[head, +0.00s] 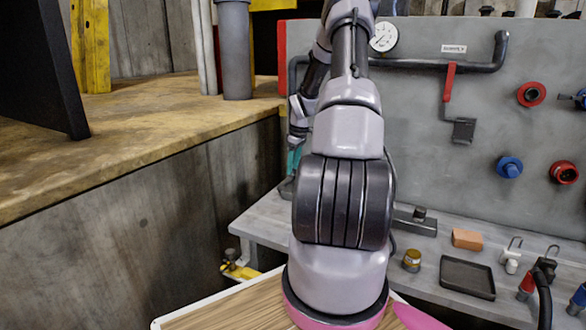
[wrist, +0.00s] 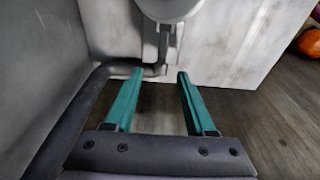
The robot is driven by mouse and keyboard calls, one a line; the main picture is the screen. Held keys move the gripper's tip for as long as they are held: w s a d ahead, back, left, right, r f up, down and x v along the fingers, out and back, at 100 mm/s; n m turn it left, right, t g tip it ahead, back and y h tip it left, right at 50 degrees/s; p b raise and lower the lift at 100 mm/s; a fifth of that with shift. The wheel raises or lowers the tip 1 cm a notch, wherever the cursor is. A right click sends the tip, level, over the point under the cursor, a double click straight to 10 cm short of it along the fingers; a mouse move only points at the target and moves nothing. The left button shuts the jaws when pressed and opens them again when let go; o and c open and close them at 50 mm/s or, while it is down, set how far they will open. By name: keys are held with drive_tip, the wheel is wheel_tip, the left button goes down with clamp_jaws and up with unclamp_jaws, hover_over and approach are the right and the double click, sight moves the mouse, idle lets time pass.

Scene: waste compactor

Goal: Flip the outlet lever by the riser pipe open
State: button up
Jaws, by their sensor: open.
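My gripper (wrist: 160,74) is open, with two teal fingers apart and nothing held between them in the wrist view. A dark grey pipe (wrist: 95,82) runs up from the lower left and bends near the fingertips into a short upright piece below a pale rounded body. In the head view, a teal part of my gripper (head: 293,160) shows at the panel's left edge, mostly behind my arm. A grey pipe (head: 430,65) crosses the panel top, and its left end bends down beside my arm. I cannot pick out the outlet lever; my arm hides much of this area.
A red-handled lever (head: 448,82) hangs on the panel, right of my arm, below a gauge (head: 384,37). The bench holds a dark tray (head: 467,277), an orange block (head: 467,239) and a small brass-coloured jar (head: 412,260). A wooden ledge (head: 150,130) lies left.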

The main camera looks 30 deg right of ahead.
wheel_tip(320, 180, up, 10)
drive_tip(key=s, duration=0.1)
drive_tip(key=shift+s+d+f, duration=0.2)
drive_tip(key=shift+d, duration=0.2)
drive_tip(key=s+a+r+m+t+h, duration=0.1)
drive_tip(key=s+a+r+m, duration=0.1)
drive_tip(key=s+a+r, duration=0.5)
drive_tip(key=s+a+r+m+t+h, duration=0.1)
drive_tip(key=s+a+r+m, duration=0.1)
drive_tip(key=a+r, duration=0.95)
drive_tip(key=s+a+r+m+t+y, duration=0.1)
drive_tip(key=s+a+r+m, duration=0.1)
drive_tip(key=s+a, duration=0.4)
drive_tip(key=s+a+r+m+t+y, duration=0.2)
drive_tip(key=s+a, duration=0.4)
drive_tip(key=s, duration=0.7)
drive_tip(key=shift+r+m+t, duration=0.3)
drive_tip(key=shift+r+m, duration=0.45)
drive_tip(key=shift+m, duration=0.35)
